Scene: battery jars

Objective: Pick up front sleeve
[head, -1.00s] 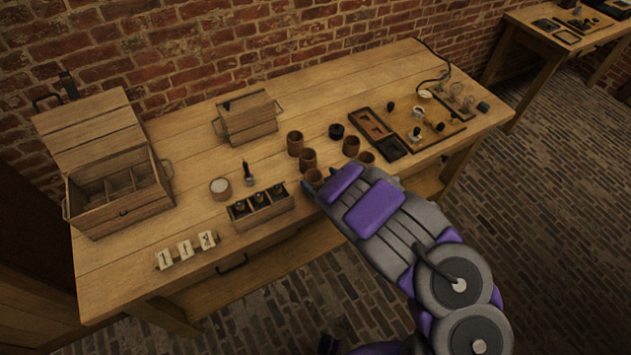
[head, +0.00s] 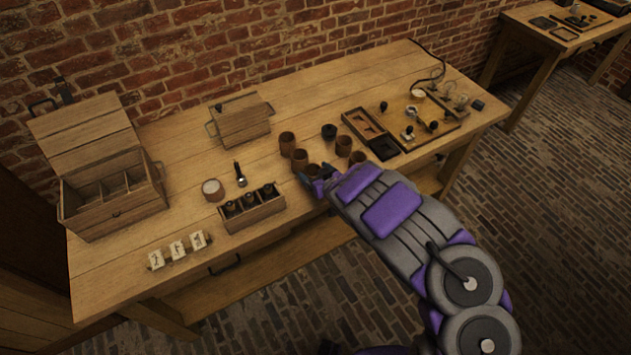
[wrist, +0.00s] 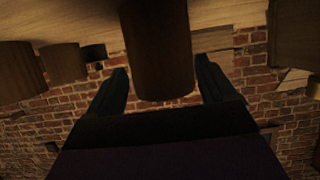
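The front sleeve, a brown open-topped cylinder (head: 314,170), stands on the table nearest its front edge among several similar sleeves. My gripper (head: 317,182) is at this sleeve, and my purple and grey arm hides part of the area. In the wrist view a brown cylinder (wrist: 158,50), apparently this sleeve, lies between the two dark fingers of my gripper (wrist: 163,75). The fingers are apart, with a narrow gap visible on each side of the cylinder. Other sleeves stand close behind, at left (head: 287,143), centre (head: 299,160) and right (head: 343,146).
A wooden holder with dark jars (head: 252,217) stands left of the sleeves. A black round piece (head: 329,131) is behind them. A wooden tray (head: 366,128) and a board with small parts (head: 440,133) lie right. A compartment chest (head: 115,213) stands far left.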

